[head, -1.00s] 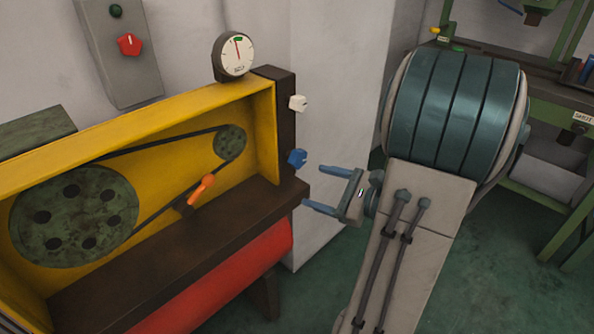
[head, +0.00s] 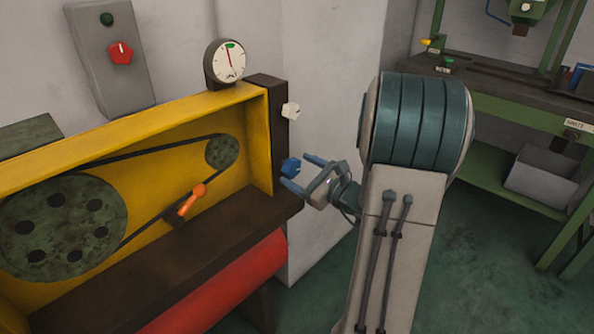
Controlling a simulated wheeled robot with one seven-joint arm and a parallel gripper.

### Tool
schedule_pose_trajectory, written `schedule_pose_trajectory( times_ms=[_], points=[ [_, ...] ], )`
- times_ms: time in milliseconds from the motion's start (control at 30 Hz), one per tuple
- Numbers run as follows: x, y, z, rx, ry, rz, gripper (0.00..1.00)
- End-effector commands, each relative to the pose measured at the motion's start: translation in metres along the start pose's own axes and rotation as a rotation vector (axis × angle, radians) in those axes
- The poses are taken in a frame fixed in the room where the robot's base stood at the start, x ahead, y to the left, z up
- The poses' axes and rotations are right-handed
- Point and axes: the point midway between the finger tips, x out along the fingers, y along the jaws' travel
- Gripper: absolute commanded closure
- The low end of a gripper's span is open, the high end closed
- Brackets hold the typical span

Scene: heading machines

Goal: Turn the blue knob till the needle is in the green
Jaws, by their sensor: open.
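The blue knob (head: 290,167) sticks out from the dark right end post of the yellow machine. My gripper (head: 295,170) is open, with its fingertips at the knob, one above right of it and one below it. The knob appears between or just ahead of the tips; I cannot tell whether they touch it. The round white gauge (head: 229,61) stands on top of the machine. Its red needle points nearly straight up, towards the small green mark at the top of the dial. The picture is too small to tell whether the needle lies within the green.
A white knob (head: 291,110) sits above the blue one on the same post. An orange handle (head: 191,200) is inside the yellow housing (head: 150,130). A red switch (head: 121,53) is on the wall box. A green bench (head: 510,110) stands at the right.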

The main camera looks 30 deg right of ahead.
Motion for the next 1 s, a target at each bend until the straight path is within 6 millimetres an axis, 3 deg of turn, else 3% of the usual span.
schedule_pose_trajectory(
  times_ms=[200, 467, 600, 633, 833, 1000],
  points=[
    [0.0145, 0.0002, 0.0002, 0.000, 0.000, 0.000, 0.30],
    [0.0151, 0.0001, 0.0002, 0.000, 0.000, 0.000, 0.30],
    [0.0150, 0.0000, 0.0001, 0.000, 0.000, 0.000, 0.69],
    [0.0150, 0.0001, 0.0001, 0.000, 0.000, 0.000, 0.74],
    [0.0148, -0.0005, 0.0013, 0.028, 0.001, 0.000, 0.74],
    [0.0148, -0.0026, 0.0038, 0.189, 0.003, 0.000, 0.74]
  ],
)
